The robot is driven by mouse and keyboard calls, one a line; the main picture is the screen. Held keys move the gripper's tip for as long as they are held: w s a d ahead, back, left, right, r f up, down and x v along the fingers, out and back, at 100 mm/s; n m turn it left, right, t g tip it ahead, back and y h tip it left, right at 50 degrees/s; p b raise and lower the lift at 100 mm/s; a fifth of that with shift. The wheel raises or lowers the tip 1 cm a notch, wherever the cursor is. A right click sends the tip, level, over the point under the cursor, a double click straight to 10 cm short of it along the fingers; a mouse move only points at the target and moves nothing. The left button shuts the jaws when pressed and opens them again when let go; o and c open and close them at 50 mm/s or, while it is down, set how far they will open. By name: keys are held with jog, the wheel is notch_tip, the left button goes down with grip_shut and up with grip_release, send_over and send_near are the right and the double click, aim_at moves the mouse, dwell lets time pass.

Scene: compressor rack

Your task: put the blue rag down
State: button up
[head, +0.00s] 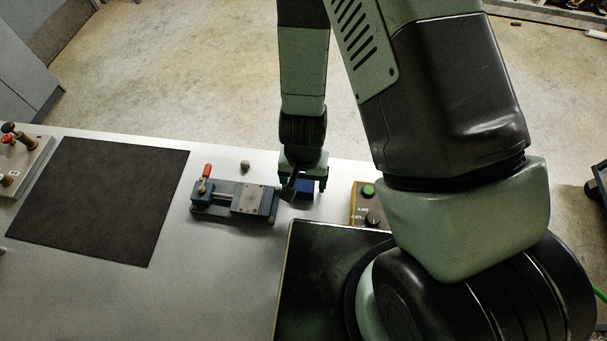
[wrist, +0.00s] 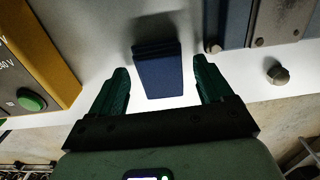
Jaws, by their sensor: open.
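The blue rag (wrist: 160,75) is a dark blue folded block in the wrist view, resting on the pale bench top. It lies between the two green fingers of my gripper (wrist: 162,88), with a gap on each side. My gripper is open and not touching the rag in that view. In the head view my gripper (head: 303,187) is low over the bench, and part of the blue rag (head: 305,188) shows between its fingers. The rest of the rag is hidden by the gripper there.
A blue vise with a red handle (head: 235,201) stands just left of my gripper. A yellow-edged control box with a green button (head: 368,191) is close on the right. A small round knob (head: 245,164) lies behind the vise. A dark mat (head: 100,200) covers the bench further left.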

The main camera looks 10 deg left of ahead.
notch_tip(320, 180, up, 13)
notch_tip(320, 180, up, 8)
jog(key=f+y, duration=0.1)
send_over(304, 183)
jog(key=w, duration=0.2)
jog(key=d+r+t+y, duration=0.15)
jog(key=d+r, duration=0.25)
jog(key=r, duration=0.5)
jog(key=s+d+r+t+h, duration=0.1)
jog(key=s+d+r+t, duration=0.1)
jog(key=d+r, duration=0.4)
jog(key=s+d+r+t+h, duration=0.1)
jog(key=s+d+r+t, duration=0.1)
jog(key=s+d+r, duration=0.3)
notch_tip(304, 183, up, 3)
jog(key=shift+s+d+r, duration=0.2)
jog(key=shift+s+d, duration=0.05)
jog(key=shift+d, duration=0.15)
jog(key=shift+h, duration=0.25)
